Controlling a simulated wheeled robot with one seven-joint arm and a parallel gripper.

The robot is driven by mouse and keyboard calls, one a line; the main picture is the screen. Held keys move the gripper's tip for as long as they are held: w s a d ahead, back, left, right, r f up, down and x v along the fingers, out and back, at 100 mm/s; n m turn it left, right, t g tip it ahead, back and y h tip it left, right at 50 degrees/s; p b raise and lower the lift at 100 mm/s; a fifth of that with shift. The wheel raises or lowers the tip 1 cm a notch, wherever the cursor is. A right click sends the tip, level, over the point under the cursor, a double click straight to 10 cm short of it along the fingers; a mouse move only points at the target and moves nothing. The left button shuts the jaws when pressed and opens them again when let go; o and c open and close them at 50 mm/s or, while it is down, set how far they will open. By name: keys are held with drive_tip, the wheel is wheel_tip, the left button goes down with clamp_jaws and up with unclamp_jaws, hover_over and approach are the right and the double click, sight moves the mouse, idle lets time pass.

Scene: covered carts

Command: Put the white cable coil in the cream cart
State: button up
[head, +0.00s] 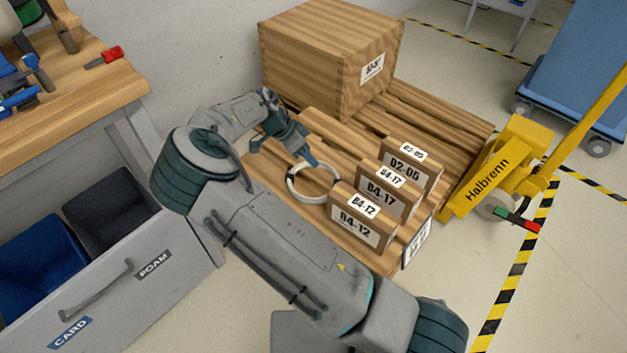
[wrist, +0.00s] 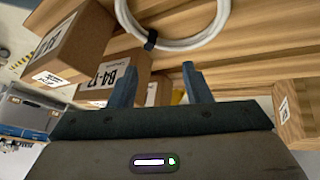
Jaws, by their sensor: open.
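The white cable coil (head: 312,201) is a ring with a black tie, lying on the wooden pallet beside the labelled boxes. It also shows at the top of the wrist view (wrist: 186,45), cut off by the frame edge. My gripper (head: 309,161) is at the far edge of the coil in the head view, open, with nothing between its fingers. In the wrist view my gripper (wrist: 160,66) has its fingers apart, with the coil's near rim and black tie beyond the fingertips. I cannot tell whether a finger touches the coil. No cream cart is clearly visible.
Boxes B4-12 (head: 358,233), B4-17 (head: 380,204) and D2-05 (head: 404,172) stand close right of the coil. A large wooden box (head: 310,62) stands behind. A yellow pallet jack (head: 497,165) and blue cart (head: 580,65) are right; a workbench (head: 75,110) is left.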

drive_tip(key=w+a+f+t+h, duration=0.2)
drive_tip(key=a+t, duration=0.1)
drive_tip(key=a, duration=0.6)
drive_tip(key=b, duration=0.1)
approach(303, 163)
drive_tip(key=x, duration=0.5)
drive_tip(key=shift+s+d, duration=0.15)
drive_tip(key=shift+s, duration=0.1)
drive_tip(key=shift+w+b+x, duration=0.15)
drive_tip(key=shift+b+x, duration=0.25)
drive_tip(key=shift+x, duration=0.9)
drive_tip(key=shift+w+b+x, duration=0.1)
drive_tip(key=shift+b+x, duration=0.25)
drive_tip(key=shift+x, duration=1)
clamp_jaws()
